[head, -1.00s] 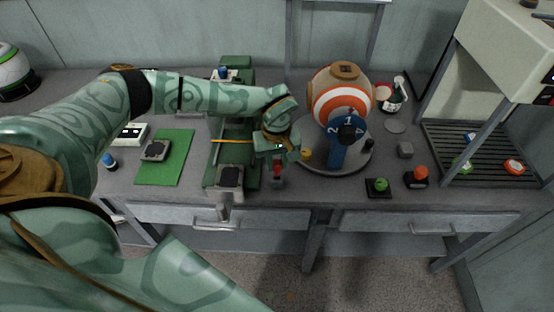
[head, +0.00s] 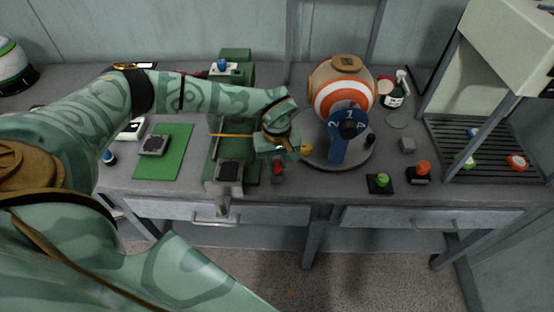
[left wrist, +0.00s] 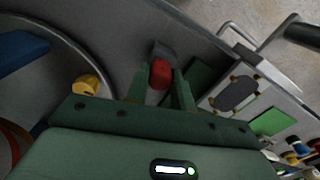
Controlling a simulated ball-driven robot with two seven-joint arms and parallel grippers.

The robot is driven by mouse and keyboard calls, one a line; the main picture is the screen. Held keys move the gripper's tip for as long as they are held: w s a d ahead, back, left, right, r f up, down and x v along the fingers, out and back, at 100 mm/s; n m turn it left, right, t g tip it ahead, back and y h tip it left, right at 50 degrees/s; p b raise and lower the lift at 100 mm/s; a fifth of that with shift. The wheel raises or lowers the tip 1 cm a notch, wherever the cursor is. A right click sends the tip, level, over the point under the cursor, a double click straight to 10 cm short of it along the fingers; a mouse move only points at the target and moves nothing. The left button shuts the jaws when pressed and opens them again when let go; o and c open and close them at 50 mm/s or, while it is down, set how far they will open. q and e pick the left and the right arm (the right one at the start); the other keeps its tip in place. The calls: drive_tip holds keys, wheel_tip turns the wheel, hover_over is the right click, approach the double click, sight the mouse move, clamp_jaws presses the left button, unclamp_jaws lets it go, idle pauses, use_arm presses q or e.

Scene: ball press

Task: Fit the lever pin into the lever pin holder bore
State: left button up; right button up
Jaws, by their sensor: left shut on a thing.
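A small red pin (left wrist: 160,73) is between the fingers of my left gripper (left wrist: 164,88) in the left wrist view. My left gripper is shut on it. In the head view my left gripper (head: 278,158) points down at the table's front, and the red pin (head: 277,165) shows just below it. A small grey block (left wrist: 161,49), which looks like the pin holder, lies directly at the pin's far end. Its bore is hidden, and I cannot tell whether the pin is inside it or only above it. My right gripper is not in view.
A green machine (head: 220,150) stands close on the left.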

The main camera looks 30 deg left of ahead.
sight(277, 162)
use_arm(q)
drive_tip(key=shift+f+b, duration=0.3)
drive_tip(key=shift+f, duration=0.35)
drive_tip(key=o, duration=1.1)
wheel_tip(277, 162, up, 16)
drive_tip(key=p, duration=0.3)
drive_tip(key=shift+r, duration=0.15)
